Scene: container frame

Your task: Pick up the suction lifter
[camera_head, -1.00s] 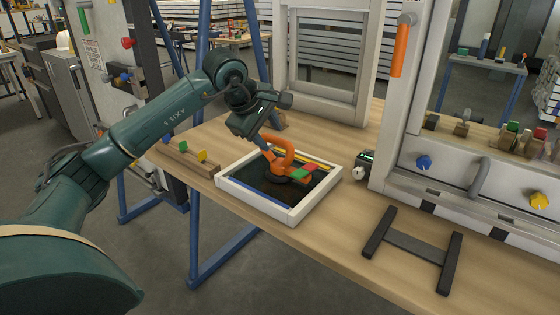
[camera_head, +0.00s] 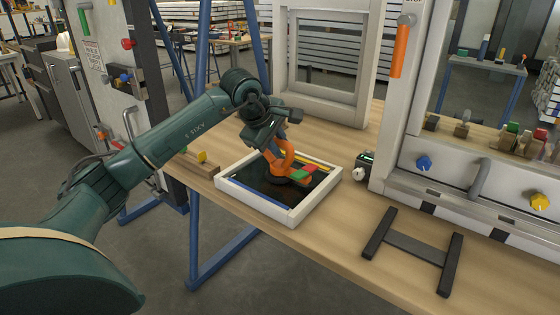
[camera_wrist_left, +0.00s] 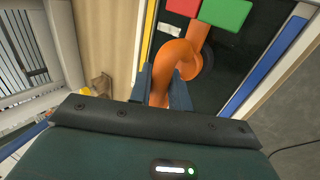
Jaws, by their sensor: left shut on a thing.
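The orange suction lifter (camera_head: 283,160) stands on the dark panel inside a white-framed tray (camera_head: 294,214) on the wooden table. My left gripper (camera_head: 275,150) is at its handle from above. In the left wrist view the two fingers of my left gripper (camera_wrist_left: 165,90) are shut on the orange handle (camera_wrist_left: 172,65), one on each side. The lifter's base is partly hidden behind the handle. My right gripper does not show.
A dark H-shaped stand (camera_head: 413,248) lies on the table to the right. A small device (camera_head: 364,166) sits beside the tray. A large grey frame with blue and yellow knobs (camera_head: 470,190) stands at the right.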

